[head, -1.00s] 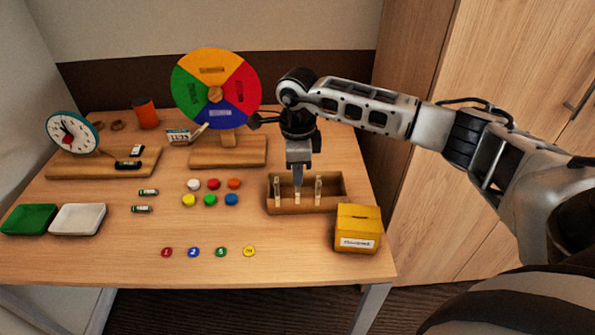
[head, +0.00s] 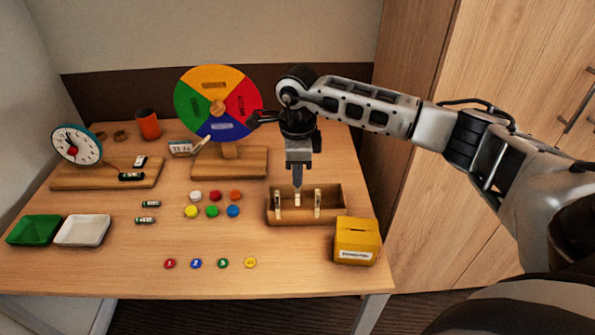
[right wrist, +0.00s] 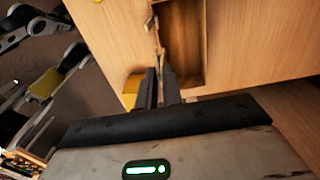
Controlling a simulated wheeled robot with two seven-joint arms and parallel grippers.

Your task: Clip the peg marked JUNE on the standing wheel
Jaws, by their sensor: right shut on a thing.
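The standing wheel (head: 190,101) has yellow, red, blue and green sectors, each with a dark or pale label, and stands upright on a wooden base (head: 230,163). My right gripper (head: 297,184) is shut on a light wooden peg (head: 297,199) just above the open wooden peg box. Any name on this peg is too small to read. Two other pegs, a left one (head: 278,208) and a right one (head: 317,203), stand upright in the box. In the right wrist view the gripper fingers (right wrist: 160,82) are close together beside the box. My left gripper is out of view.
The peg box (head: 335,213) stands beside a yellow slotted box (head: 356,243). Coloured discs (head: 213,211) lie mid-table, with marked counters (head: 196,263) in front. A clock (head: 77,146), an orange cup (head: 148,124), a green tray (head: 34,231) and a white tray (head: 83,231) are at left.

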